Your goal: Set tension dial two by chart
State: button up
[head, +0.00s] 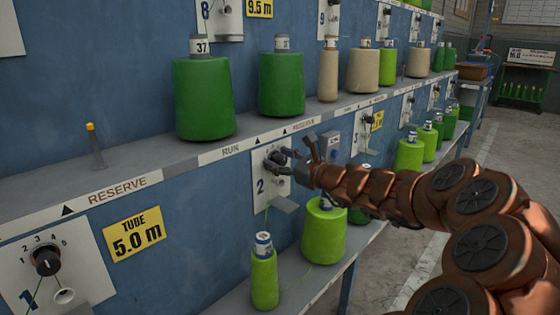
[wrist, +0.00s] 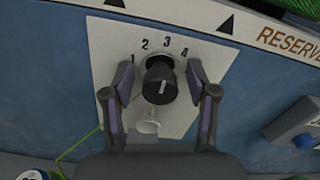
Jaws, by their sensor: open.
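Tension dial two (head: 275,159) is a black knob on a white plate marked 2 (head: 259,186), on the blue wall below the shelf lip. In the wrist view the dial (wrist: 160,85) sits between my fingers, and the figures 2, 3 and 4 show above it. Its pale pointer line points up and slightly right, roughly toward 3. My gripper (head: 291,158) is open at the dial. In the wrist view my gripper (wrist: 158,82) has one finger on each side of the knob, with gaps visible.
Dial one (head: 47,261) is at lower left, near a yellow TUBE 5.0 m sign (head: 134,233). Green cones (head: 203,97) stand on the upper shelf; lime ones (head: 325,231) stand below my gripper. A thread eyelet (wrist: 148,127) sits under the dial. The aisle is at right.

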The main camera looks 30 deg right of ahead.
grip_shut()
dwell(0.4)
jog(key=shift+n+b, duration=0.3)
jog(key=n+b, duration=0.2)
jog(key=n, duration=0.1)
jog(key=shift+a+f, duration=0.1)
jog(key=shift+n+b, duration=1.2)
jog(key=shift+n, duration=0.8)
grip_release()
